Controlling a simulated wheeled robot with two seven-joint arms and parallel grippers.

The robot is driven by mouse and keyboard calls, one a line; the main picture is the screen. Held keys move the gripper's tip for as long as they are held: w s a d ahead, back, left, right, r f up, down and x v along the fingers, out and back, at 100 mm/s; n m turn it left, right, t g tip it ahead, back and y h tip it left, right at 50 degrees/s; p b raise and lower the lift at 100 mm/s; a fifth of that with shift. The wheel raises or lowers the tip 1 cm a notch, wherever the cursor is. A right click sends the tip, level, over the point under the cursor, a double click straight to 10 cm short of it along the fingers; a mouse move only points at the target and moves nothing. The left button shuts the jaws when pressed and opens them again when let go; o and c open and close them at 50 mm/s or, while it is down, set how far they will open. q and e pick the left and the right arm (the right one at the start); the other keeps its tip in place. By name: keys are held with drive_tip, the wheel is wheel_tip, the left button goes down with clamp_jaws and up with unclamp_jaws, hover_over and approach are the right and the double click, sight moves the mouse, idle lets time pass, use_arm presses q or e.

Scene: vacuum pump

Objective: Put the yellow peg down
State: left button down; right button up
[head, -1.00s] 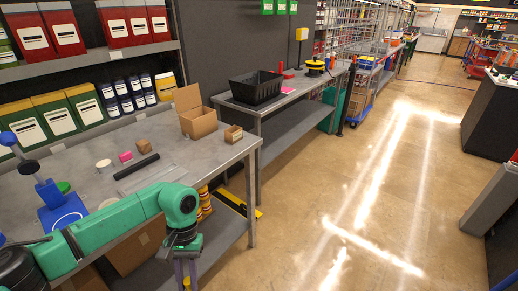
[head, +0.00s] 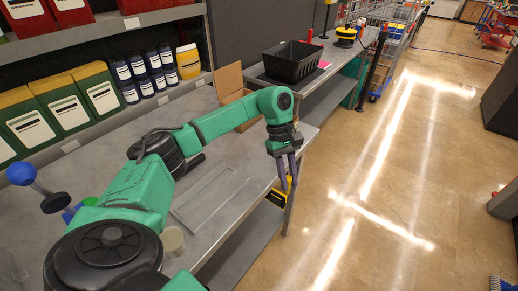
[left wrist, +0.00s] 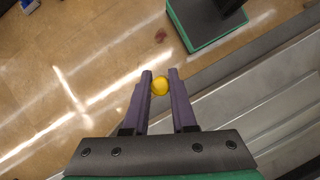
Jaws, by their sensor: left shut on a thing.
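My left gripper (head: 283,165) points down by the right front edge of the grey table (head: 215,225) in the head view. In the left wrist view, the yellow peg (left wrist: 160,87) shows as a round yellow end between the purple fingertips of my left gripper (left wrist: 160,78). The fingers are shut on it. The floor shows behind the peg in that view, and the table edge runs to the right of it. The rest of the peg's length is hidden. My right gripper is in neither view.
An open cardboard box (head: 232,100) stands behind my left arm. A black bin (head: 292,62) stands on the farther table.

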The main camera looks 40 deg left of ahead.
use_arm(q)
drive_tip(key=w+a+r+n+t+y, duration=0.25)
drive_tip(key=a+r+n, duration=0.55)
drive_tip(key=n, duration=0.4)
drive_tip(key=w+a+r+n+t+y, duration=0.25)
drive_tip(key=a+r+n+t, duration=0.2)
drive_tip(key=r+n, duration=0.6)
hover_over(261, 166)
wheel_tip(261, 166, down, 10)
drive_tip(key=shift+n, duration=0.35)
wheel_tip(261, 166, down, 10)
drive_tip(key=shift+d+r+p, duration=0.1)
drive_tip(key=shift+p, duration=1.1)
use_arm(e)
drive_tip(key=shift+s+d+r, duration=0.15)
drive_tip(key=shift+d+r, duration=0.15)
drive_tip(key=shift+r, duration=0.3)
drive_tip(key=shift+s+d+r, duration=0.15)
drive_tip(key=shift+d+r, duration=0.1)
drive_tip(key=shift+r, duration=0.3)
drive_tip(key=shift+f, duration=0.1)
use_arm(q)
drive_tip(key=c, duration=0.7)
unclamp_jaws()
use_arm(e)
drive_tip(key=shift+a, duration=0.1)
